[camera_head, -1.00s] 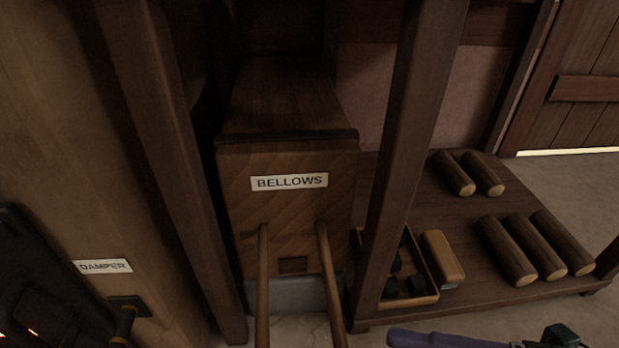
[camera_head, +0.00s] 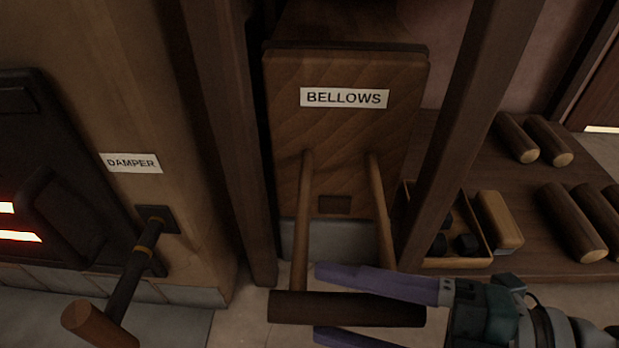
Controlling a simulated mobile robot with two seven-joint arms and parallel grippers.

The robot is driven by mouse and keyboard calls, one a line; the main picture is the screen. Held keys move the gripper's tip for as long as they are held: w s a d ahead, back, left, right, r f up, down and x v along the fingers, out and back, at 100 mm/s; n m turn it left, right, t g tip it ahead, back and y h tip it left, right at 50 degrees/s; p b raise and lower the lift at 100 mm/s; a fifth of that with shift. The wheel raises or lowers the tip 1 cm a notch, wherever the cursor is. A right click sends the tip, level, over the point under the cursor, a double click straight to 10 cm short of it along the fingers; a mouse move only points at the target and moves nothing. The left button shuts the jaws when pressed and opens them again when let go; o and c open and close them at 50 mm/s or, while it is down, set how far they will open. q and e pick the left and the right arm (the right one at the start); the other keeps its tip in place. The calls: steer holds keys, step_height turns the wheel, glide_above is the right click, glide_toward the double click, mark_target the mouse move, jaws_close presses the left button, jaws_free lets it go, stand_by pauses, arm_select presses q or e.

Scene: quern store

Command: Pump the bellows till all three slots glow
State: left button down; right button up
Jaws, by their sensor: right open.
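The bellows (camera_head: 345,140) is a labelled wooden box with two rods running toward me to a dark crossbar handle (camera_head: 350,310). My right gripper (camera_head: 318,302) comes in from the right with open fingers. In the picture one finger lies above the crossbar and the other below it; I cannot tell whether they touch it. The black stove front (camera_head: 75,165) is cut off at the left edge. A further slot-like shape higher up is dark. My left gripper is not seen.
A damper lever (camera_head: 135,265) with a round wooden grip sticks out at the lower left. Wooden posts (camera_head: 470,110) flank the bellows. On a low shelf at right are a tray of dark lumps (camera_head: 445,262), a wooden block (camera_head: 498,220) and several logs (camera_head: 570,225).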

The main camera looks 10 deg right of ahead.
steer(key=shift+c, duration=0.2)
jaws_close()
stand_by(0.3)
stand_by(0.9)
